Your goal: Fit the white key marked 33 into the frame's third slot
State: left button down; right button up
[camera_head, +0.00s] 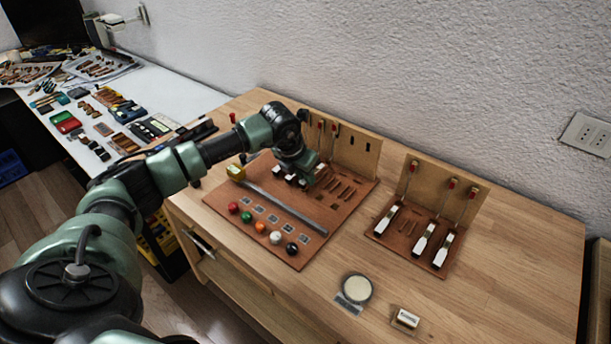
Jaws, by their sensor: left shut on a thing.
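My left gripper (308,184) reaches down over the large brown board. It is shut on a white key (303,182), which the gripper mostly hides; I cannot read its number. The frame (345,192) has dark slots to the right of the gripper and an upright wooden back panel (357,148). White keys (278,171) show just left of the gripper, close together. I cannot tell whether the held key touches its slot. My right gripper is not in view.
A smaller frame (408,247) at right holds three white keys under red-topped pieces. A metal bar (285,207) and coloured knobs (260,227) lie on the large board. A round pale-topped tin (357,288) and a small block (407,319) stand in front. The right tabletop is clear.

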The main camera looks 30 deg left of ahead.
pick_arm(q)
jog(key=shift+f+b, duration=0.45)
jog(key=shift+b, duration=0.15)
dwell(0.7)
dwell(0.4)
jog(key=c, duration=1.3)
grip_release()
jog(key=shift+r+p, duration=2.05)
jog(key=shift+r, duration=1.45)
jog(key=shift+s+f, duration=0.1)
